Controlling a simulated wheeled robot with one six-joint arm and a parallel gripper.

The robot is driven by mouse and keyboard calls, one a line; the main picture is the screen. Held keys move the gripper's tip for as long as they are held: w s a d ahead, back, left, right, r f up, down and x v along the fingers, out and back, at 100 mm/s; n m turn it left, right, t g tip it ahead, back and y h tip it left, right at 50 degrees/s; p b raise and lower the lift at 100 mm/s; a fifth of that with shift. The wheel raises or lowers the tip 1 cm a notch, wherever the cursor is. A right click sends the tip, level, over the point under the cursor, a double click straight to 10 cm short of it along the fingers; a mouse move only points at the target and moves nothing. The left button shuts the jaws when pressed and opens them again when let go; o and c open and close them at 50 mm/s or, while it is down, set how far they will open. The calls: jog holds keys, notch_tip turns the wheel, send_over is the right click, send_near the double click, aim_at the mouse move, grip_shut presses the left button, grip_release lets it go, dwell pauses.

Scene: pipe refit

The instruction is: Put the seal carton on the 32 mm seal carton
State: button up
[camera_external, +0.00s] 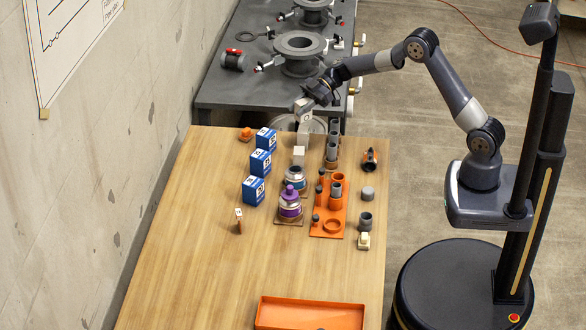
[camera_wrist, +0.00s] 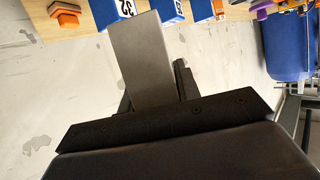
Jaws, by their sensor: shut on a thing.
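My gripper (camera_external: 314,97) is raised above the far end of the wooden table, near its edge with the dark bench. It is shut on the seal carton (camera_wrist: 141,62), a plain grey box between the two dark fingers in the wrist view. In the external view, the held carton (camera_external: 302,105) is small and pale, clear of the table. The 32 mm seal carton (camera_external: 265,140) is blue with a white label, the farthest of three blue cartons.
The table's near left is clear.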

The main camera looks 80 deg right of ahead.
aim_at(297, 118)
jog(key=shift+f, duration=1.95)
jog(key=shift+f, duration=0.1)
jog(key=o, duration=1)
jog(key=shift+c, duration=0.2)
jog(key=shift+s+d+r, duration=0.15)
jog(key=shift+d+r, duration=0.05)
jog(key=shift+r, duration=0.05)
jog(key=v, duration=1.1)
jog(key=shift+s+d, duration=0.2)
jog(key=shift+s, duration=0.05)
